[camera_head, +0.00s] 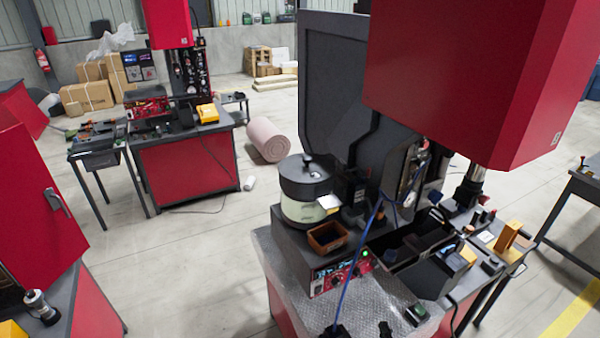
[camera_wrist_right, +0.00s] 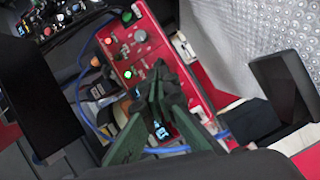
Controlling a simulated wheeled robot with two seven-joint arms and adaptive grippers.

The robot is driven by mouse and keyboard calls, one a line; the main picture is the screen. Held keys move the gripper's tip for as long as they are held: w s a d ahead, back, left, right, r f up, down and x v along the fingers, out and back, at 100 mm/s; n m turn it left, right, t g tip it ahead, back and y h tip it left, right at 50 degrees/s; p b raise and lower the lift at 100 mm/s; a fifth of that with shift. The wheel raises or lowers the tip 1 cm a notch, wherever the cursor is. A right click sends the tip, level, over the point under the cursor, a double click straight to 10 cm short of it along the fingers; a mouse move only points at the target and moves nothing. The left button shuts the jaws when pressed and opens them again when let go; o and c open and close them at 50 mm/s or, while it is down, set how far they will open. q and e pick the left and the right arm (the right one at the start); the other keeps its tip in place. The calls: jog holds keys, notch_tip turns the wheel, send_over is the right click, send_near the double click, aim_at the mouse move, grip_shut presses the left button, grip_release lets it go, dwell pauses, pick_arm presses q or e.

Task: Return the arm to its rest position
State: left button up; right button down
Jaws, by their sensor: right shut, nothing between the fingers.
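My right gripper (camera_head: 386,328) shows only as a small dark tip at the bottom edge of the head view, over the bubble-wrap-like mat. Most of the right arm is out of that view. In the right wrist view its dark green fingers (camera_wrist_right: 160,75) are shut with nothing between them. Behind them is a red control panel (camera_wrist_right: 135,45) with knobs and a lit green button. I cannot tell whether the fingers touch anything. My left gripper is not in view.
The bowl feeder (camera_head: 305,190) stands on the workbench, with a brown tray (camera_head: 327,237) and a black bin (camera_head: 410,240) beside it. A blue cable (camera_head: 350,275) runs down in front. A big red housing (camera_head: 450,80) overhangs the bench. Floor (camera_head: 190,270) at left is clear.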

jog(key=s+d+f+m+g+h, duration=0.2)
jog(key=s+d+m+g+h, duration=0.1)
jog(key=s+d+m, duration=0.25)
jog(key=s+d+f+m+g+h, duration=0.2)
jog(key=s+d+f+m+g, duration=0.1)
jog(key=s+d+m, duration=0.3)
jog(key=s+a+f+m+g+y, duration=0.2)
jog(key=s+g, duration=0.2)
jog(key=s, duration=0.4)
jog(key=s+a+f+m+g+y, duration=0.1)
jog(key=s+f+g, duration=0.15)
jog(key=s, duration=0.55)
notch_tip(320, 180, down, 30)
jog(key=s+a+r+g+y+b, duration=0.1)
jog(key=a+g+b, duration=0.1)
jog(key=s+f+g+b, duration=0.1)
jog(key=s+f+b, duration=0.1)
jog(key=s+f, duration=1.8)
notch_tip(320, 180, down, 2)
jog(key=shift+s+f+n, duration=0.15)
jog(key=shift+s+n, duration=0.1)
jog(key=shift+n, duration=0.2)
